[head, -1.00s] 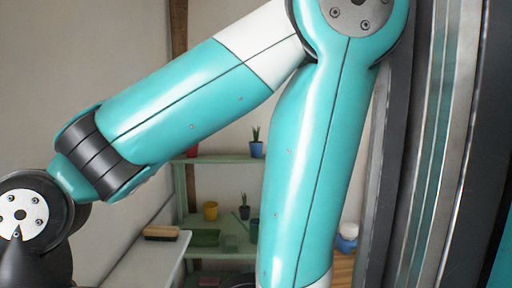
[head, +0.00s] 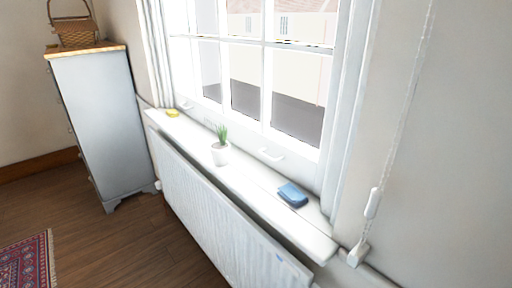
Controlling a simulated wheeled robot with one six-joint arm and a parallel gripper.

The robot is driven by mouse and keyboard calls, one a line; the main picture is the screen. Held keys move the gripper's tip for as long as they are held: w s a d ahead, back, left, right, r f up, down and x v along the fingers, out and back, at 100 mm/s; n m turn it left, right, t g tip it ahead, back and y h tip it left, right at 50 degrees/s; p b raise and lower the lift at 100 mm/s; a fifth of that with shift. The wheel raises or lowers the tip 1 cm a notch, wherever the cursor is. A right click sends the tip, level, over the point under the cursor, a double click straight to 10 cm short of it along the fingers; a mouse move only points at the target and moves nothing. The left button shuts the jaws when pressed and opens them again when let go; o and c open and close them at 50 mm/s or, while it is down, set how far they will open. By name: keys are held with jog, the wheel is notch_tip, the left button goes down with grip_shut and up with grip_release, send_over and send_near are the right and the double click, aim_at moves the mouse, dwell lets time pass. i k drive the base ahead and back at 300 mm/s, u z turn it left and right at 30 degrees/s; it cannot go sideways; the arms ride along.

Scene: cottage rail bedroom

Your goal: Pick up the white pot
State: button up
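The white pot (head: 220,154) stands upright on the white window sill (head: 252,186), with a green spiky plant (head: 221,133) in it. It is near the middle of the sill, close to the window. My gripper and arm do not show in the head view now.
On the same sill are a blue item (head: 293,195) to the right and a yellow item (head: 172,113) at the far left end. A white radiator (head: 215,215) stands below. A grey cabinet (head: 97,125) with a wicker basket (head: 76,31) is at left. Wooden floor in front is open.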

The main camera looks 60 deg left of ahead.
aim_at(220, 149)
jog(key=u, duration=3.2)
jog(key=i, duration=2.25)
jog(key=z, duration=1.35)
